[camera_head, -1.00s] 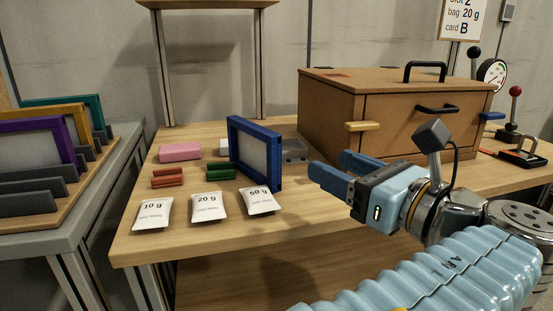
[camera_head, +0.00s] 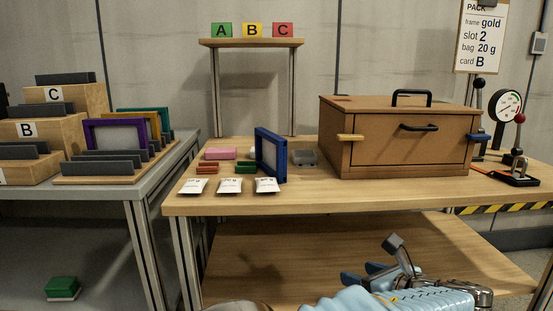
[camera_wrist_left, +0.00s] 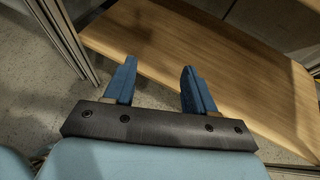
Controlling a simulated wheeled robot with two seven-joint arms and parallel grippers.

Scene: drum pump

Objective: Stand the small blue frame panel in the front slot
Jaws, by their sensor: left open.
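The small blue frame panel (camera_head: 271,155) stands upright on the wooden table, with a grey pane inside its blue rim. On the grey table at left, a wooden rack (camera_head: 142,174) has grey slot bars; its front bars (camera_head: 98,168) have no panel standing between them. Purple (camera_head: 88,136), gold and teal (camera_head: 150,115) panels stand behind them. My left gripper (camera_head: 364,274) is open and empty, low in front of the wooden table and apart from the blue panel. In the left wrist view its two blue fingers (camera_wrist_left: 154,85) are spread with nothing between. My right gripper is not in view.
Near the blue panel lie white bags (camera_head: 230,186), a pink block (camera_head: 220,153), red and green pieces and a grey tray (camera_head: 303,158). A brown box (camera_head: 400,140) with handles stands right of it. A lower shelf (camera_head: 330,250) lies beneath the tabletop.

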